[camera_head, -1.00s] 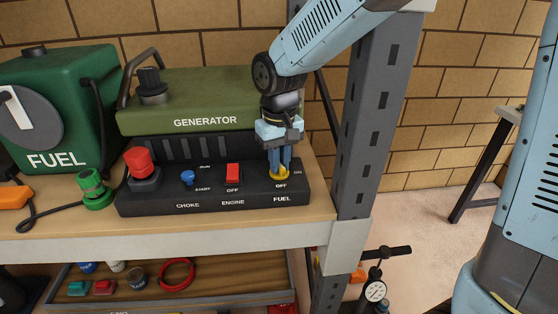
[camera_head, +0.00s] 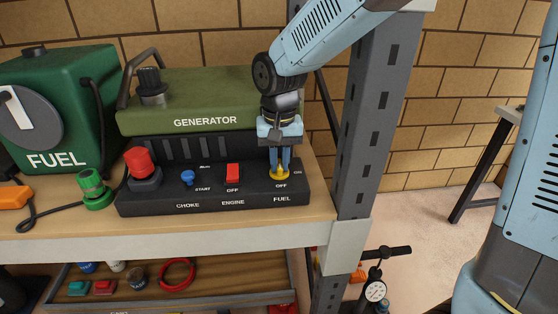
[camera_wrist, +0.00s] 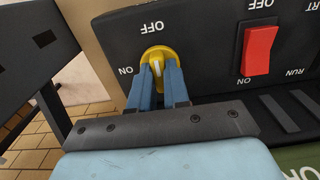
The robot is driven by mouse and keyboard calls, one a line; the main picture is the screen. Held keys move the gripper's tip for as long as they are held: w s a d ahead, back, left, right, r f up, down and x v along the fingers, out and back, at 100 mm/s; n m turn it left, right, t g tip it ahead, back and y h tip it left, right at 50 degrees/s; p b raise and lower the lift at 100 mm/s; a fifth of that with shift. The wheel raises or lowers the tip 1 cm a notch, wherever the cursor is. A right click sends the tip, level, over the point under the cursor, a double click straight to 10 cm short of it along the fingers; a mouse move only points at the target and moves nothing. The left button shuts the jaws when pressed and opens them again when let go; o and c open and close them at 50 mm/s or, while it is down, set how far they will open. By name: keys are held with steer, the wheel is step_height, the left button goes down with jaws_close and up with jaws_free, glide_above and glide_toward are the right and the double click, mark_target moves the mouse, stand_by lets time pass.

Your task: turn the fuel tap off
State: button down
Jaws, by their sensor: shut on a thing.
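The fuel tap is a yellow round knob (camera_head: 279,178) at the right end of the black control panel (camera_head: 215,196), above the FUEL label. The tap also shows in the wrist view (camera_wrist: 158,54), with a white bar across its middle. There OFF is printed above it and ON to its left. The white bar runs nearly upright in that view, roughly in line with OFF. My gripper (camera_head: 280,172) comes down from above, its two blue fingers shut on the tap. The fingers hide the tap's sides and part of its lower edge in the wrist view.
The green generator (camera_head: 210,95) stands behind. A grey shelf post (camera_head: 365,130) rises close on the right.

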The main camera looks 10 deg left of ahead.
mark_target(279, 163)
steer(key=shift+w, duration=0.1)
steer(key=c, duration=1.1)
jaws_free()
step_height(279, 163, up, 14)
steer(key=shift+f, duration=0.15)
